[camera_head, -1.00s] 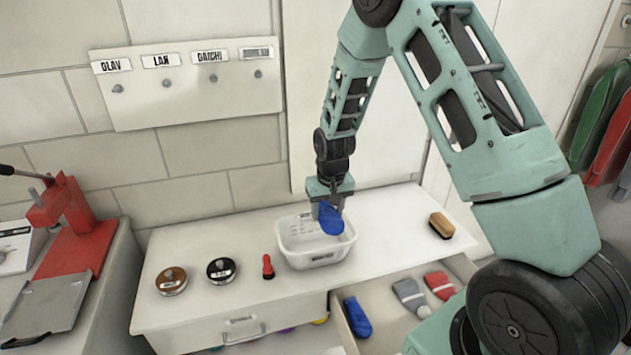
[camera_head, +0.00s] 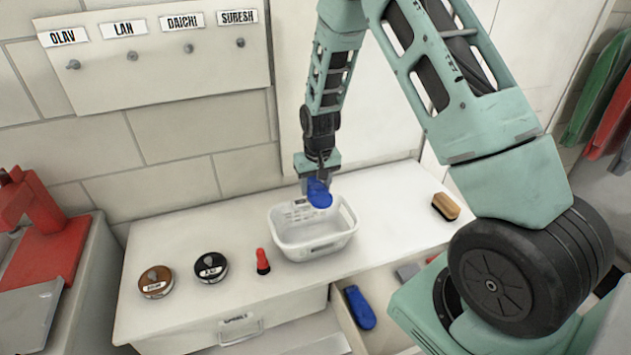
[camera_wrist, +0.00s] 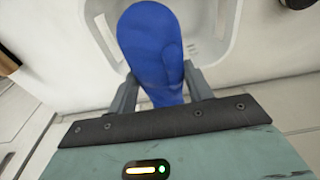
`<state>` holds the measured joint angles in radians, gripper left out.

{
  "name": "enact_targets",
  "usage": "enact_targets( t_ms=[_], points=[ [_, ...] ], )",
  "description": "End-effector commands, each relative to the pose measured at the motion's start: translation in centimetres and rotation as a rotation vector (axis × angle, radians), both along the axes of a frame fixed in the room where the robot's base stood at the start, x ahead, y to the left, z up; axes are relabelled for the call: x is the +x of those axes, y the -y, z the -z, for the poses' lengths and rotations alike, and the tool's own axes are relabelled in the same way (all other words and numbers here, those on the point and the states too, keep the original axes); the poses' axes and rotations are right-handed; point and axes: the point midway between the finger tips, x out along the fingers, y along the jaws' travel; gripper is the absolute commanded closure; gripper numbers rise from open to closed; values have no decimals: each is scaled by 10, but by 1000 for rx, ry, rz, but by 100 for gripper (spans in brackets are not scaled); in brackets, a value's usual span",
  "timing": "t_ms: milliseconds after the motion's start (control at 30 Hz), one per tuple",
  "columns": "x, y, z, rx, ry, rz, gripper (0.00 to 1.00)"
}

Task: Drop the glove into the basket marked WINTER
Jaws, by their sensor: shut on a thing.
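A blue glove (camera_head: 319,196) is held in my gripper (camera_head: 316,181), above the white basket on the counter. In the wrist view the blue glove (camera_wrist: 150,45) sits between the two fingers of my gripper (camera_wrist: 163,88), with the basket rim (camera_wrist: 232,30) around and beneath it. The white basket (camera_head: 312,245) has slotted walls; a label on its front is too small to read. Another blue glove (camera_head: 359,308) lies in the open drawer below the counter.
A brown tin (camera_head: 156,281), a black tin (camera_head: 210,267) and a red-topped bottle (camera_head: 262,261) stand left of the basket. A brush (camera_head: 446,206) lies to the right. The open drawer (camera_head: 345,322) juts out in front. A red press (camera_head: 40,230) stands at far left.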

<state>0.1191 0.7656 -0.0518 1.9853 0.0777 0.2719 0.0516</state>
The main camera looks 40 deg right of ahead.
Motion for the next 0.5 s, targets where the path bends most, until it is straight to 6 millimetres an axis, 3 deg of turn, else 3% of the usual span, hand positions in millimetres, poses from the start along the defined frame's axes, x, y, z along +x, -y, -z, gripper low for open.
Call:
enact_targets(
  t_ms=[33,200,500],
  points=[
    [0,0,11,0,-1,0,72],
    [0,0,25,0,-1,0,72],
    [0,0,27,0,0,0,72]
  ],
)
